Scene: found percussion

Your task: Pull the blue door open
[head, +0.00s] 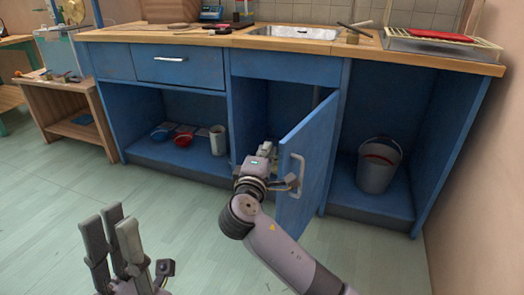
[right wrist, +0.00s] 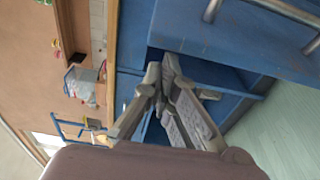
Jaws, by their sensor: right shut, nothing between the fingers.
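The blue door (head: 318,150) of the middle cabinet stands partly open, swung out from its right side. Its pale bar handle (head: 297,175) is on the outer face near the free edge. In the right wrist view the door (right wrist: 225,40) and handle (right wrist: 285,12) show at the top. My right gripper (head: 267,148) is shut and empty, just left of the door's free edge, in front of the cabinet opening. Its fingers (right wrist: 162,85) meet in the wrist view; contact with the door is unclear. My left gripper (head: 112,232) is open and empty above the floor at lower left.
The wooden counter (head: 210,40) runs above the cabinets. The left open shelf holds a blue bowl (head: 161,133), a red bowl (head: 184,137) and a pale cup (head: 217,140). A grey bucket (head: 377,168) stands in the right bay. The floor (head: 170,215) before the cabinets is clear.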

